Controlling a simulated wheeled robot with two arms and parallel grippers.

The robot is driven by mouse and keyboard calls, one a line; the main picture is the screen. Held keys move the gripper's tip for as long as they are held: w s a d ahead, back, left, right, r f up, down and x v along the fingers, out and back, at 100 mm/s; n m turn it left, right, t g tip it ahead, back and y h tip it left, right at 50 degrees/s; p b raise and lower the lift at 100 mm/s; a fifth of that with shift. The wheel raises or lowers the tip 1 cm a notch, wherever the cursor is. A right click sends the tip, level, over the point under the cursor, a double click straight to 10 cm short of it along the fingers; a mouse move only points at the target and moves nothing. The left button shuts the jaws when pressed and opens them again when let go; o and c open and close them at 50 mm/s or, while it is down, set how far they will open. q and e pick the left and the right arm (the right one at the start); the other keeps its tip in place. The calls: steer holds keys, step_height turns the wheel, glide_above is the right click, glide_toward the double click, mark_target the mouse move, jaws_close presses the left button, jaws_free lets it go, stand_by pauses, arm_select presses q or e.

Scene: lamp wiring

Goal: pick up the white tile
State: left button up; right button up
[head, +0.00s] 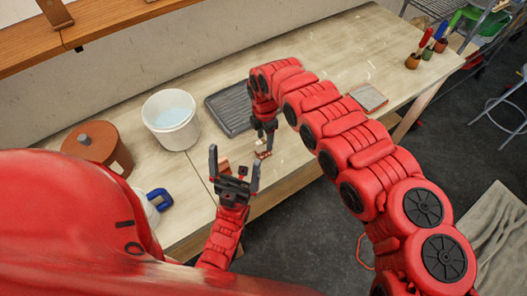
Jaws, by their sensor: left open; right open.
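A small pale piece (258,143), which may be the white tile, shows at the tip of my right gripper (264,149), near the table's front edge. My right gripper points down and is open. I cannot tell whether the pale piece lies between its fingers or beside them. My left gripper (234,168) is open with its fingers pointing up, in front of the table edge and left of the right gripper. A reddish-brown block (224,166) is partly hidden behind the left gripper.
On the pale table (330,60) stand a white bucket (170,118), a dark ridged tray (231,108), a brown pot (97,143) and a blue clamp (160,198). A framed grey panel (367,97) and small pots with coloured handles (428,52) are to the right.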

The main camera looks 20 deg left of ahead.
mark_target(264, 153)
steer(key=f+b, duration=0.1)
steer(key=f, duration=0.1)
steer(key=f+b, duration=0.1)
steer(key=f, duration=0.1)
steer(key=f+b, duration=0.1)
steer(key=f, duration=0.1)
steer(key=shift+a, duration=0.3)
steer(key=shift+r, duration=0.1)
jaws_close()
